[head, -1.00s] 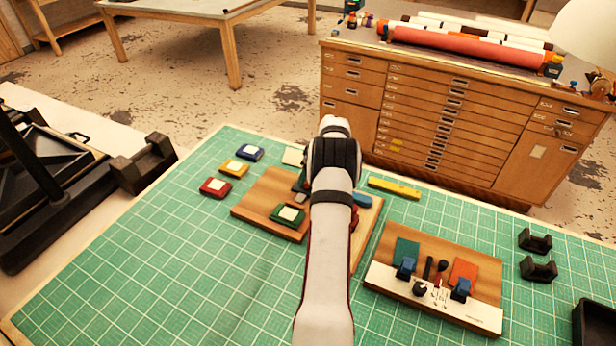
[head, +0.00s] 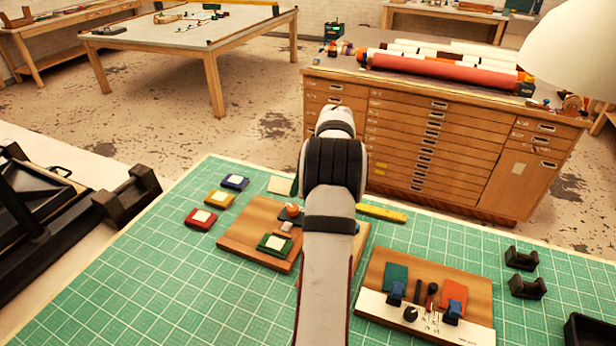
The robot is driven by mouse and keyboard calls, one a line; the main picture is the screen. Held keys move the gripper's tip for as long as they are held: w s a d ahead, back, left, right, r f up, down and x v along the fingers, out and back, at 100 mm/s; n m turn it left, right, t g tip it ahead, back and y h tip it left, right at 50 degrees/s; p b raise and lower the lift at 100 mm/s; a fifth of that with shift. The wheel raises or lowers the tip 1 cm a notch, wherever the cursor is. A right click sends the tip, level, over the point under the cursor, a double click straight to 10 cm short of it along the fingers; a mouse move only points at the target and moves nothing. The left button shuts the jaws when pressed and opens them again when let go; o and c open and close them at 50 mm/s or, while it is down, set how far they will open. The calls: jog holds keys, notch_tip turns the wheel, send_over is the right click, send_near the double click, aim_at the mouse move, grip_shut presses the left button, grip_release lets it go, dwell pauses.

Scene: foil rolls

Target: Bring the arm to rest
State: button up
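My arm (head: 325,260) reaches up the middle of the head view over the green cutting mat (head: 180,300). Its bulky dark-ribbed joint (head: 333,165) hangs in front of the drawer cabinet. My gripper's fingers do not show; they are hidden behind the arm or out of view. No held thing can be seen.
A wooden board (head: 240,240) with a green-framed block (head: 274,244) lies partly behind my arm. Red (head: 201,218), yellow (head: 219,198) and blue (head: 235,181) pieces lie left of it. A second board (head: 480,290) with clips and black holders (head: 521,259) are at right. The mat's front left is clear.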

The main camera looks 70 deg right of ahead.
jog(key=v, duration=0.3)
jog(key=shift+s+a+r, duration=0.1)
jog(key=shift+s+r, duration=0.05)
jog(key=shift+r, duration=0.1)
jog(key=w+a+r+g+y, duration=0.1)
jog(key=w+a+r, duration=0.35)
jog(key=a, duration=1.05)
jog(key=w+a+r+y, duration=0.25)
jog(key=w+a, duration=0.35)
jog(key=a, duration=1)
jog(key=s+a+f+m+g, duration=0.1)
jog(key=s+a+f+g, duration=0.2)
jog(key=s+a, duration=1.6)
jog(key=a, duration=0.4)
jog(key=shift+f, duration=0.4)
